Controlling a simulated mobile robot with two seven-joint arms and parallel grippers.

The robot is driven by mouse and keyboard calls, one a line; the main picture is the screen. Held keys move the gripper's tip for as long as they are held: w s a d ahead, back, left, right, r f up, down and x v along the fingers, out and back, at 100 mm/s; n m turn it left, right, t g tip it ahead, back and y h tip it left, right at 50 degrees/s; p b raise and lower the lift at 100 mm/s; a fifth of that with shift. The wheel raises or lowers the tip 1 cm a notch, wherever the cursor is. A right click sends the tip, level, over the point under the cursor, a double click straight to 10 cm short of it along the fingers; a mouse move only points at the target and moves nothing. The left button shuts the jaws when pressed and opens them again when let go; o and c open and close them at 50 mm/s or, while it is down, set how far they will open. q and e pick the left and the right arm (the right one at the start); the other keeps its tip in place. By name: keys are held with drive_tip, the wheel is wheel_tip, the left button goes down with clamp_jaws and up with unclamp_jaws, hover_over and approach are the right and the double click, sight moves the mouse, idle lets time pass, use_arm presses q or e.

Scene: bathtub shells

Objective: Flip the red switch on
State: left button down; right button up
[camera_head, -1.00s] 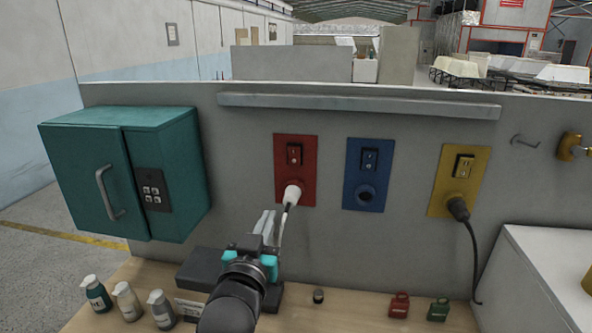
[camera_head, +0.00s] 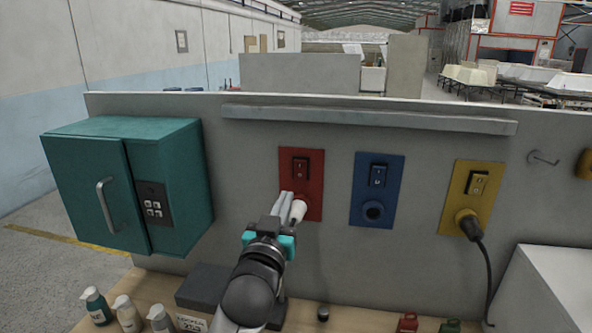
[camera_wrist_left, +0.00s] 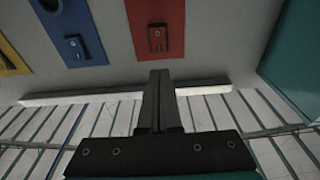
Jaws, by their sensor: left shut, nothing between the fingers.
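The red panel (camera_head: 313,201) on the grey wall carries a dark rocker switch (camera_head: 301,168) and, below it, a white plug (camera_head: 299,210) in its socket. In the left wrist view the red panel (camera_wrist_left: 173,12) and its switch (camera_wrist_left: 157,38) lie just beyond my fingertips. My left gripper (camera_head: 287,194) is shut and empty, pointing up at the panel's lower left, below the switch and beside the plug. In the left wrist view its fingers (camera_wrist_left: 160,76) are together and appear apart from the switch. My right gripper does not show.
A blue panel (camera_head: 393,195) and a yellow panel (camera_head: 453,202) with a black plug (camera_head: 469,224) are to the right. A teal cabinet (camera_head: 90,185) is left. A grey ledge (camera_head: 370,120) runs above. Bottles (camera_head: 95,305) stand on the table below.

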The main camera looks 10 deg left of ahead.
sight(299, 165)
use_arm(q)
drive_tip(key=w, duration=0.3)
drive_tip(key=w+r+p, duration=0.1)
drive_tip(key=w, duration=0.6)
drive_tip(key=shift+w+r+p, duration=0.25)
drive_tip(key=shift+w+p, duration=0.05)
drive_tip(key=shift+w, duration=0.3)
drive_tip(key=shift+w, duration=0.2)
drive_tip(key=shift+s, duration=0.3)
drive_tip(key=shift+w, duration=0.15)
